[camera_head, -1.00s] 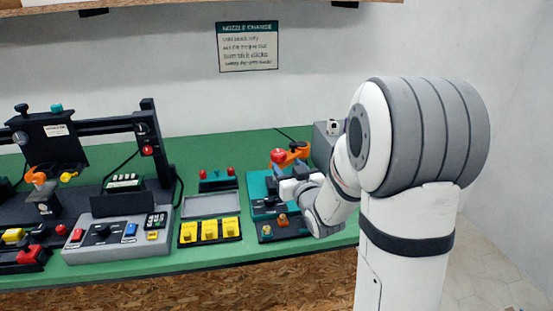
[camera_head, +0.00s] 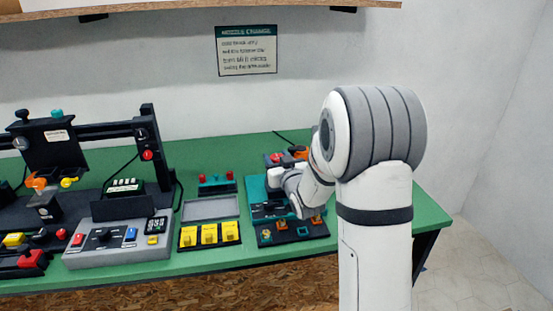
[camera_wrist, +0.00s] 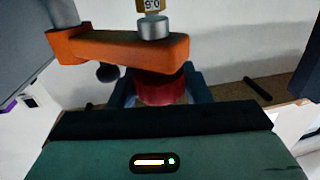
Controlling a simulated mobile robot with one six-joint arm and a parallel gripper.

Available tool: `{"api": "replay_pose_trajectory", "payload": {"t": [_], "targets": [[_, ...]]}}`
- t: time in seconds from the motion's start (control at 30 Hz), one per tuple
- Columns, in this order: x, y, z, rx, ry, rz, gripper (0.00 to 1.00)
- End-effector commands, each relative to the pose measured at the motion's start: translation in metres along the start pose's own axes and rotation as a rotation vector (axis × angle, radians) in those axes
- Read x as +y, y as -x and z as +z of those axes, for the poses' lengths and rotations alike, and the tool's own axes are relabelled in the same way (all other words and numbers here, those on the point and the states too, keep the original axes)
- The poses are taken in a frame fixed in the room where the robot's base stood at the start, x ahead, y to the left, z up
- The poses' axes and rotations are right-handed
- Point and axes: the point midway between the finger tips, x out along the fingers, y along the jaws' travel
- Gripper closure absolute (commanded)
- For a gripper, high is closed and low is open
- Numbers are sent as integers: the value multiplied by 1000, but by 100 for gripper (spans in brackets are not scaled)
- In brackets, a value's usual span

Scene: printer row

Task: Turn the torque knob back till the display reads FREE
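In the wrist view a red round part (camera_wrist: 160,90), perhaps the torque knob, sits beneath an orange arm (camera_wrist: 120,48) bearing a metal nozzle (camera_wrist: 154,28). Dark blue finger-like parts flank the red part, apparently my gripper (camera_wrist: 160,86). I cannot tell whether they press on it. In the head view my arm hides most of the gripper, at the teal unit (camera_head: 262,212) on the right. A red part (camera_head: 274,159) shows just behind. The grey console (camera_head: 80,257) has a black knob (camera_head: 102,235) and a small display (camera_head: 156,223); its reading is too small to tell.
Yellow blocks (camera_head: 208,234) and a grey tray (camera_head: 210,207) lie left of the teal unit. The printer frame (camera_head: 155,150) stands at the left. Bare green bench (camera_head: 425,203) shows to the right of my arm.

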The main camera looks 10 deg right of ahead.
Motion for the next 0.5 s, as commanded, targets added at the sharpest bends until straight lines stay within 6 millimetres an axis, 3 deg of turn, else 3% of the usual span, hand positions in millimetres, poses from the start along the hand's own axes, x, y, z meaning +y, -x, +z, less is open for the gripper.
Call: {"api": "replay_pose_trajectory", "payload": {"t": [0.3, 0.5], "targets": [[-5, 0, 0, 0, 0, 0, 82], [1, 0, 1, 0, -1, -14, 82]]}}
